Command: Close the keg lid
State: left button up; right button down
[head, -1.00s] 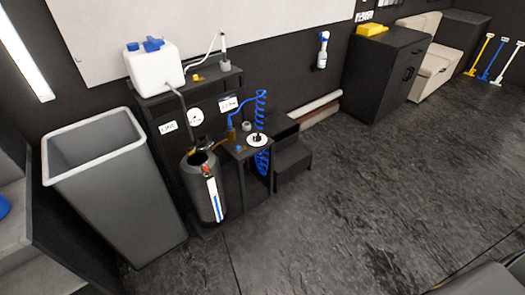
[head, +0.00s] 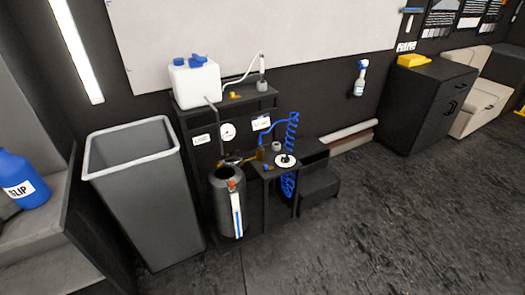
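The dark keg (head: 225,213) stands upright in front of the black filling stand, with its round top opening (head: 227,174) uncovered. A red fitting and a white and blue gauge strip (head: 236,214) run down its front. A round white disc with a black knob, which looks like the keg lid (head: 286,161), lies on the small black side stand to the right of the keg. Neither of my grippers shows in the head view.
A tall grey bin (head: 147,200) stands close to the left of the keg. A white tank (head: 195,83) sits on top of the stand, and a blue coiled hose (head: 291,130) hangs by the lid. Black steps (head: 318,182) are to the right. The floor (head: 380,225) in front is open.

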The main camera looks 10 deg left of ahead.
aim_at(231, 159)
jog(key=z, duration=0.3)
jog(key=i, duration=0.8)
jog(key=u, duration=0.55)
jog(key=i, duration=0.6)
jog(key=u, duration=0.5)
